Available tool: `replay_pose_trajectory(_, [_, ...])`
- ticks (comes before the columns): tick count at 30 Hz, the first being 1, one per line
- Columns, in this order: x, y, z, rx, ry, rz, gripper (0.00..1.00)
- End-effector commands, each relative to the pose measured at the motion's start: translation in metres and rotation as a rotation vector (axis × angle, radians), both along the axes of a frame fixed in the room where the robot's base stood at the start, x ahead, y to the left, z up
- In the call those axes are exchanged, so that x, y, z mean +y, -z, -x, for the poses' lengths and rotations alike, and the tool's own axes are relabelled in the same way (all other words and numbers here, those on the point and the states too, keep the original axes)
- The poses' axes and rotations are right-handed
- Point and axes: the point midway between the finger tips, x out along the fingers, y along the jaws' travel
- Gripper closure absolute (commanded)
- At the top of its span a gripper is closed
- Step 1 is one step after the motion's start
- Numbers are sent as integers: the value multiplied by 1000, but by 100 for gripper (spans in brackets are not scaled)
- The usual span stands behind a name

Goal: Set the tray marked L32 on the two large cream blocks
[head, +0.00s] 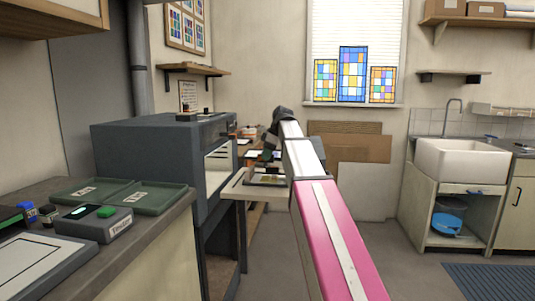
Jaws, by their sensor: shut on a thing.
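My arm reaches forward from the lower right, and my gripper (267,158) is small and partly hidden at its far end. It is shut on a small dark tray (268,179) with a yellowish patch on it. The tray is over or on a pale flat surface (243,190) in front of the grey kiln-like box; I cannot tell if they touch. The tray's marking cannot be read from here. The two large cream blocks cannot be made out.
The grey box (150,150) stands at the left, its front facing right. Two green trays (160,199) with labels lie on the left counter, beside a grey device (95,224). A white sink (463,160) is at the right.

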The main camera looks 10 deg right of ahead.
Motion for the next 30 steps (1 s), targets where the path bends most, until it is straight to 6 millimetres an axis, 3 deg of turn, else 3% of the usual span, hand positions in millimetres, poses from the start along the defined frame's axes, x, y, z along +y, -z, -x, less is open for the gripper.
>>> replay_pose_trajectory(21, [0,57,0,0,-1,0,100])
replay_pose_trajectory(30, [0,63,0,-2,-1,-1,100])
